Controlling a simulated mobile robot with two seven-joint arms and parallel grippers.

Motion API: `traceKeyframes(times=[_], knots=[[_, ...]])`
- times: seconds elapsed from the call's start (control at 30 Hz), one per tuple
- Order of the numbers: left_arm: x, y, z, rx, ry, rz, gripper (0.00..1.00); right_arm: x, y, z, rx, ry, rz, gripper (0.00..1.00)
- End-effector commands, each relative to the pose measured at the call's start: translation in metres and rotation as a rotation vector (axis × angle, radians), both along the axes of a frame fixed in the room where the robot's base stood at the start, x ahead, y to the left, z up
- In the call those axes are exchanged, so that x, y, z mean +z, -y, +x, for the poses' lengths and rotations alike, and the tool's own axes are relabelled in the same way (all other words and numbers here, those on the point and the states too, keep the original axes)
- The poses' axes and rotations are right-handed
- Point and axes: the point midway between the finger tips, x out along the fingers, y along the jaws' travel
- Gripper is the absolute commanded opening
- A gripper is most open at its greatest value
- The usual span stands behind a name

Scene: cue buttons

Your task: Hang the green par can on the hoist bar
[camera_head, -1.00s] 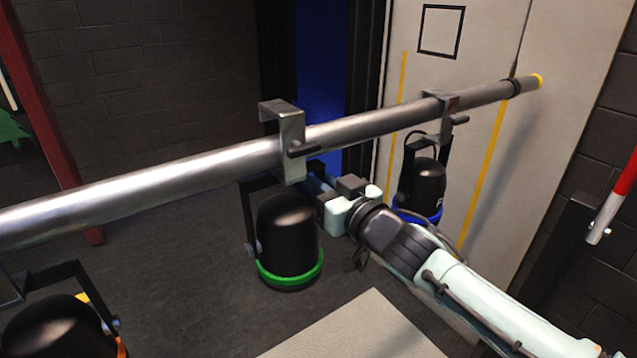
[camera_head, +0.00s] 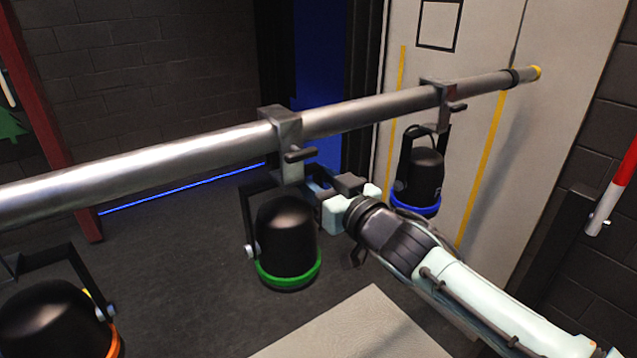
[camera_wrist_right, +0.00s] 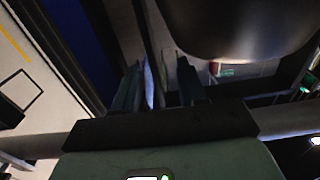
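The green par can (camera_head: 287,236) is a black lamp with a green ring, upright below the hoist bar (camera_head: 150,163). Its grey hook clamp (camera_head: 284,125) is over the bar, its top close to or on the bar; the exact contact is hidden. My right gripper (camera_head: 318,186) is at the can's yoke, just under the clamp, and appears shut on it. The fingers (camera_wrist_right: 165,88) show beside the dark lamp body (camera_wrist_right: 240,25) in the right wrist view, where the grip is dim. My left gripper is not in view.
A blue-ringed par can (camera_head: 420,180) hangs from the bar to the right, close behind my right arm. An orange-ringed one (camera_head: 55,320) is at lower left. A pale flat surface (camera_head: 350,330) lies below. The bar between the left and green cans is clear.

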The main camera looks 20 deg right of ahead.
Motion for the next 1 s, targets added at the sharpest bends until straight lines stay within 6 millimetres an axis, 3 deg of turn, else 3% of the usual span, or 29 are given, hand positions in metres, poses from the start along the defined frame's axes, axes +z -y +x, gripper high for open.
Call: traceKeyframes(times=[0.23,0.37,0.8,1.0], knots=[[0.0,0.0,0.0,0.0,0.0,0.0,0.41,-0.007,0.001,0.001,-0.004,-0.013,-0.01,0.41],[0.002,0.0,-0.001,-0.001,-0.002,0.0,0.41,-0.004,0.005,-0.01,-0.004,-0.01,-0.009,0.41],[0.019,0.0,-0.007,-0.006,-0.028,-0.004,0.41,0.0,0.036,-0.097,-0.001,-0.002,-0.002,0.41],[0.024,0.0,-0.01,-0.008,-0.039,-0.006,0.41,-0.001,0.044,-0.12,0.0,-0.003,-0.001,0.41]])
